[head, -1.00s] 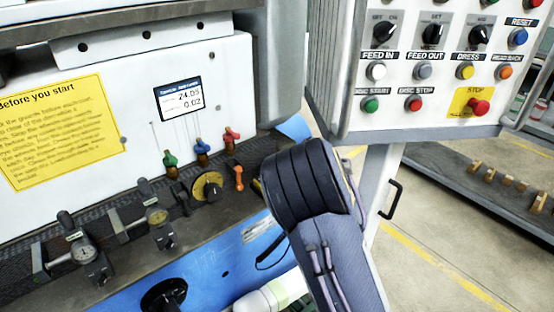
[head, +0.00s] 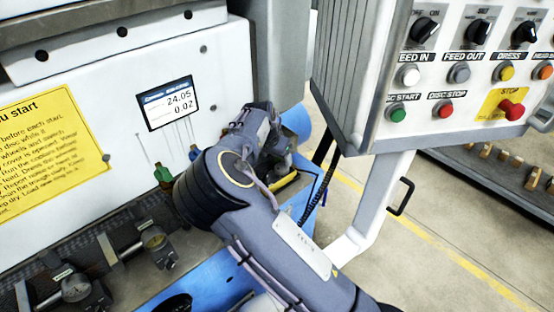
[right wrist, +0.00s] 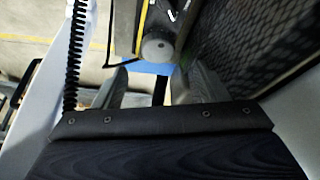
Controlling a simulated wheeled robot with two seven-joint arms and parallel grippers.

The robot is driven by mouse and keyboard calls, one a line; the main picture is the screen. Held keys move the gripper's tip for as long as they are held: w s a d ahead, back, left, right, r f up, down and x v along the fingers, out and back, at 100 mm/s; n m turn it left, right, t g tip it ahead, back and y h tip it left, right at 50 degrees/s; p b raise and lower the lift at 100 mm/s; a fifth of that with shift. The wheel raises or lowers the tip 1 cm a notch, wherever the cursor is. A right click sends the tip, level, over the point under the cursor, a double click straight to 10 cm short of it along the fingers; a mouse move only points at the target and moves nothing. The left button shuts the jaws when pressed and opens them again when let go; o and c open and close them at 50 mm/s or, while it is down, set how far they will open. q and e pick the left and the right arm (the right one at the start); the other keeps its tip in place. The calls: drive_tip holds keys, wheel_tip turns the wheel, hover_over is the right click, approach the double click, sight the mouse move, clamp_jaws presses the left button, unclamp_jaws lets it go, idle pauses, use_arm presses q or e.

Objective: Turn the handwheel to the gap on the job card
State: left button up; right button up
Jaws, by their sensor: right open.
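My right gripper (right wrist: 160,85) is open, with its two fingers apart and nothing between them. In the head view my right arm hides most of it. A round grey knob-like part (right wrist: 157,45) lies beyond the fingers in the right wrist view; I cannot tell whether it is the handwheel. A dark round wheel or knob (head: 175,304) is cut off at the bottom of the head view. The small screen (head: 168,103) on the white panel reads 24.05 and 0.02. I cannot make out a job card. My left gripper is not in view.
A yellow notice (head: 45,140) is on the white panel. Dial gauges (head: 153,238) stand at lower left. The control box (head: 440,90) with knobs, buttons and a red stop button (head: 512,109) hangs at right. A coiled black cable (right wrist: 77,50) runs beside the gripper.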

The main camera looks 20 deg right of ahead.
sight(283, 167)
drive_tip(key=p+x, duration=0.1)
drive_tip(key=x, duration=0.5)
drive_tip(key=shift+d+f, duration=0.2)
drive_tip(key=shift+f, duration=0.15)
drive_tip(key=c, duration=1)
drive_tip(key=shift+s+f+n+t+y+b, duration=0.15)
drive_tip(key=shift+n+t+y+b, duration=0.15)
drive_tip(key=shift+n+b, duration=0.75)
drive_tip(key=n+b, duration=0.1)
drive_tip(key=n+y+b, duration=0.1)
drive_tip(key=n+b, duration=0.1)
drive_tip(key=n+t+b, duration=0.1)
drive_tip(key=shift+d, duration=0.3)
drive_tip(key=n+y+b, duration=0.1)
drive_tip(key=n+b, duration=0.2)
drive_tip(key=shift+d+n+y, duration=0.15)
drive_tip(key=shift+n+y, duration=0.1)
drive_tip(key=shift+y, duration=0.05)
drive_tip(key=shift+s+n+y+b, duration=0.1)
drive_tip(key=shift+n+y+b, duration=0.4)
drive_tip(key=shift+n+b, duration=0.65)
drive_tip(key=shift+n, duration=0.25)
